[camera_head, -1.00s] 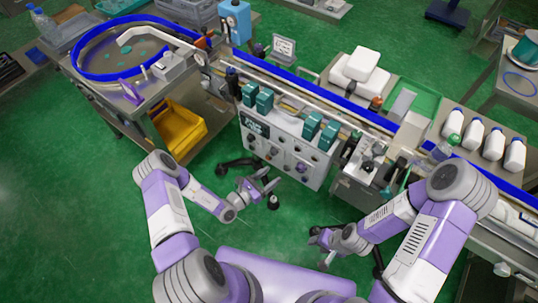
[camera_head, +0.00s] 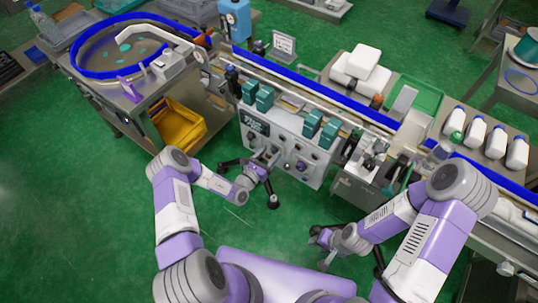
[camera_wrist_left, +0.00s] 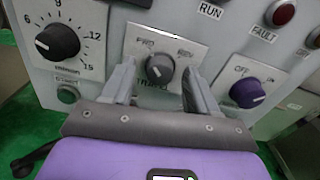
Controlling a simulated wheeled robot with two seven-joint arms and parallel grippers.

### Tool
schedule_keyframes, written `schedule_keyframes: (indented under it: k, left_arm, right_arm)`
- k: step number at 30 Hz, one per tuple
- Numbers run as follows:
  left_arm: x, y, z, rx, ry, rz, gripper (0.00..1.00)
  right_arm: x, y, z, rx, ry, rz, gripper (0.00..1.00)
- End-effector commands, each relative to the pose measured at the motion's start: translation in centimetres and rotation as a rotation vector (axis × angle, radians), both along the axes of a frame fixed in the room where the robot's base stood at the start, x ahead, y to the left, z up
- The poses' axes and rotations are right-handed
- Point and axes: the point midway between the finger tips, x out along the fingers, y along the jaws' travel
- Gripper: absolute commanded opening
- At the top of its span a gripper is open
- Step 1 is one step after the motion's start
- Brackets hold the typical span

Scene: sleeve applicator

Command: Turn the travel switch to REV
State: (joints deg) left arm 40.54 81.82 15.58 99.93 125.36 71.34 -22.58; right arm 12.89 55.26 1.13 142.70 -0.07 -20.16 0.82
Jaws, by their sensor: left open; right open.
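The travel switch (camera_wrist_left: 159,68) is a dark round knob on a pale square plate in the left wrist view. The label at the plate's upper right reads REV; the upper left one is blurred. I cannot tell clearly which way the knob points. My left gripper (camera_wrist_left: 160,72) is open, with one finger on each side of the knob; contact cannot be told. In the head view my left gripper (camera_head: 266,159) is at the front of the control panel (camera_head: 318,169) and hides part of it. My right gripper (camera_head: 320,237) is open and empty, low and away from the panel.
A numbered black dial (camera_wrist_left: 57,42) is left of the switch, and a purple knob (camera_wrist_left: 248,93) is to its right. A green button (camera_wrist_left: 67,95) and red FAULT lamp (camera_wrist_left: 284,13) are also nearby. A yellow bin (camera_head: 180,128) stands left. Green floor lies before the panel.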

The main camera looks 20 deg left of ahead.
Motion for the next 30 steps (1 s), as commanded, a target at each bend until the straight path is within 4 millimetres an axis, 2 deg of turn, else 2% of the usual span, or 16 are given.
schedule_keyframes:
  k: [2,13,23,30]
  left_arm:
    - [0.0,0.0,0.0,0.000,0.000,0.000,0.59]
    - [-0.1,0.0,0.0,0.000,0.000,-0.001,0.04]
    - [-0.1,0.0,0.1,0.044,-0.015,-0.001,0.03]
    - [-0.1,-0.1,0.2,0.181,-0.064,-0.001,0.03]
  right_arm:
    - [0.0,0.0,0.0,0.000,0.000,0.000,0.43]
    - [0.0,0.0,0.0,0.000,0.000,0.000,0.43]
    - [0.0,0.0,0.5,0.000,0.000,0.000,0.43]
    - [0.0,0.0,1.7,0.000,0.000,0.000,0.43]
